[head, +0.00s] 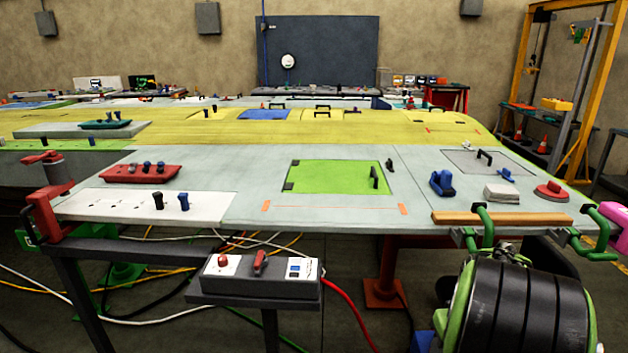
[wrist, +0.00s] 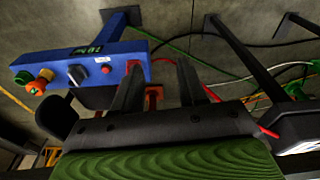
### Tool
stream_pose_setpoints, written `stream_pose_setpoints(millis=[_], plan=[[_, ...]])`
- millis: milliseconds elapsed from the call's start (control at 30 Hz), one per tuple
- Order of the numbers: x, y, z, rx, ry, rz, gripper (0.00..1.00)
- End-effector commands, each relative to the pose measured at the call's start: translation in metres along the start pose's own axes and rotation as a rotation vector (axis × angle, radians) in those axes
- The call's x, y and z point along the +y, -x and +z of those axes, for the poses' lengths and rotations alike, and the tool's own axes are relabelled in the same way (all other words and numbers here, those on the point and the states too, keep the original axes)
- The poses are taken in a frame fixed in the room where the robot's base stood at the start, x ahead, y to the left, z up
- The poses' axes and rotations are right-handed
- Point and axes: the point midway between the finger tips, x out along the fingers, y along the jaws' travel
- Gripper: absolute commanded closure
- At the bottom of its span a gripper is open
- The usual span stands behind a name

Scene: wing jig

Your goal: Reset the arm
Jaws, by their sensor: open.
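My gripper (wrist: 160,70) shows in the wrist view, with two dark fingers apart and nothing between them. The fingers point up the picture, towards a blue control box (wrist: 60,62) and the floor. I cannot tell how far the fingertips are from the box. I do not make out the gripper in the head view.
A grey wing panel (head: 250,175) carries a green panel (head: 335,176), a red tray (head: 140,174) and several small fittings. A grey switch box (head: 255,287) stands before its front edge. Cables (head: 345,315) lie below. A yellow gantry (head: 590,90) stands far right.

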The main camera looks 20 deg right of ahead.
Motion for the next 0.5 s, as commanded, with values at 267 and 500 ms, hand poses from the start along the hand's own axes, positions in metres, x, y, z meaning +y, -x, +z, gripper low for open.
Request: stream_pose_setpoints(millis=[267, 500], plan=[[-0.139, 0.108, 0.019, 0.161, 0.165, -0.04, 0.58], [-0.221, 0.172, 0.107, 0.316, 0.319, -0.096, 0.58]])
